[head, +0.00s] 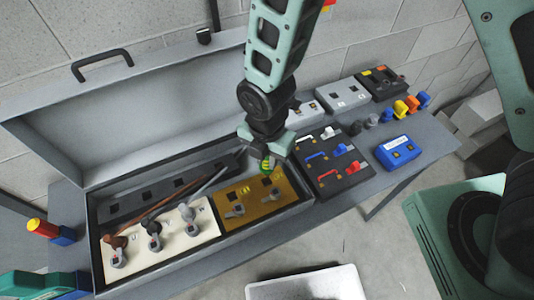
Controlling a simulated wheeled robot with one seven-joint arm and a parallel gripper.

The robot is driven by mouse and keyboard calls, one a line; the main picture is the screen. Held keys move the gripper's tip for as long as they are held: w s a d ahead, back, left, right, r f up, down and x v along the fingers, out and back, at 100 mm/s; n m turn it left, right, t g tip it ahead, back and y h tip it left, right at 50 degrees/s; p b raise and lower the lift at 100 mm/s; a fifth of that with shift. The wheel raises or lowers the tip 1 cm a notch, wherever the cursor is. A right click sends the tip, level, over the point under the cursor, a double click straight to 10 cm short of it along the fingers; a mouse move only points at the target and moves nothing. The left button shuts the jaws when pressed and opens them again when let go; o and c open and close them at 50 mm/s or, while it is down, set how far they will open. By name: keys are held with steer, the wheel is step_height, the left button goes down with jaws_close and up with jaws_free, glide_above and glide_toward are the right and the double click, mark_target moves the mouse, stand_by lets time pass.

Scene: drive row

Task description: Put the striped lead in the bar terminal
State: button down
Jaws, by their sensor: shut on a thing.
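My gripper (266,158) is shut on the end of the striped lead (266,166), which shows as a small green and yellow piece below the fingers. It is over the back part of a brass-coloured plate (262,211) in the open grey box. The plate carries small metal terminals with levers, one near its left front (236,211) and one further right (276,193). I cannot tell whether the lead touches the plate or a terminal. The rest of the lead is hard to make out.
Left of the plate, a cream panel (205,219) has several terminals with brown, black and grey leads. The box's lid (150,110) stands open behind. To the right are a dark switch panel (335,178), a blue device (398,152) and several coloured plugs. A white tray (308,286) is in front.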

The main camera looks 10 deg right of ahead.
mark_target(266, 169)
steer(key=shift+f+b, duration=0.3)
steer(key=shift+f, duration=0.3)
steer(key=shift+f, duration=0.2)
steer(key=shift+f+b, duration=1.1)
steer(key=shift+f, duration=0.2)
steer(key=shift+f+b, duration=0.35)
steer(key=shift+f, duration=0.1)
steer(key=shift+f+b, duration=0.95)
steer(key=shift+f, duration=0.3)
steer(key=c, duration=1.2)
jaws_free()
steer(key=shift+r, duration=0.15)
step_height(266, 169, up, 17)
steer(key=shift+r+b, duration=0.1)
steer(key=shift+b, duration=0.95)
